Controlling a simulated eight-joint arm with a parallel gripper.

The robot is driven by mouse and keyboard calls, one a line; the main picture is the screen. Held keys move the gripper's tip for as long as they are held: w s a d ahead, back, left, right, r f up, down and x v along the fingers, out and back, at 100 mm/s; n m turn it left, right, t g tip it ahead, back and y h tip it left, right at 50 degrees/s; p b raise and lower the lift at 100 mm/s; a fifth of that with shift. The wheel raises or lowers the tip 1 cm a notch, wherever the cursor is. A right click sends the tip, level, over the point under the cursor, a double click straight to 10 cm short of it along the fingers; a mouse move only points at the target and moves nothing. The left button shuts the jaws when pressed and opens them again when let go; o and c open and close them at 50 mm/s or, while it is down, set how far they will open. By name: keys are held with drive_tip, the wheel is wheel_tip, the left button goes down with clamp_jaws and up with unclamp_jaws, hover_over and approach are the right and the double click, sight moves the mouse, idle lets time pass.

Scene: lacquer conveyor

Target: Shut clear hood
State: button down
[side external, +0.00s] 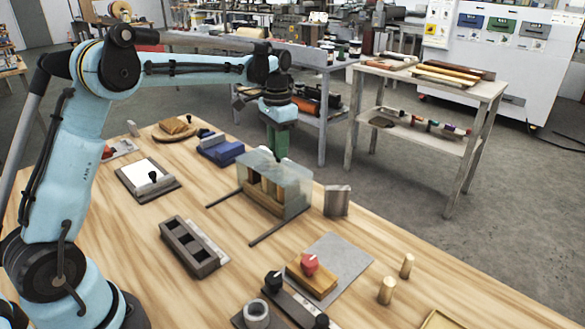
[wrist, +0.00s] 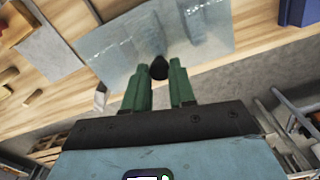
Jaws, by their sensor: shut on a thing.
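The clear hood (side external: 285,172) is a see-through box over several tan upright pieces (side external: 262,187) on a wooden base, near the far edge of the wooden table. Dark rails (side external: 268,227) run out from it toward the near left. My gripper (side external: 277,157) points down at the hood's far upper side, its green fingers partly hidden behind the hood. In the wrist view the hood (wrist: 205,30) is a glassy sheet. A black knob (wrist: 159,68) at its edge sits between my green fingertips (wrist: 161,66), which are shut on it.
A small grey metal block (side external: 337,200) stands just right of the hood. A blue block (side external: 221,151) lies to its left. A dark slotted tray (side external: 186,247) and a grey mat (side external: 340,258) with a red-knobbed wooden block (side external: 311,270) are nearer. Bare table lies between the rails.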

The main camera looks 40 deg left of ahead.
drive_tip(key=c, duration=0.9)
unclamp_jaws()
drive_tip(key=shift+w, duration=0.15)
drive_tip(key=shift+c, duration=0.2)
wheel_tip(320, 180, up, 12)
drive_tip(key=shift+r, duration=0.1)
drive_tip(key=s+d+n+t, duration=0.1)
drive_tip(key=s+d+t, duration=0.4)
drive_tip(key=s, duration=0.5)
drive_tip(key=s+d+f+n+t, duration=0.1)
drive_tip(key=s+d+f, duration=0.3)
drive_tip(key=s+f, duration=0.6)
drive_tip(key=shift+d+f+n+t, duration=0.3)
drive_tip(key=shift+f+t, duration=0.05)
drive_tip(key=shift+t, duration=0.25)
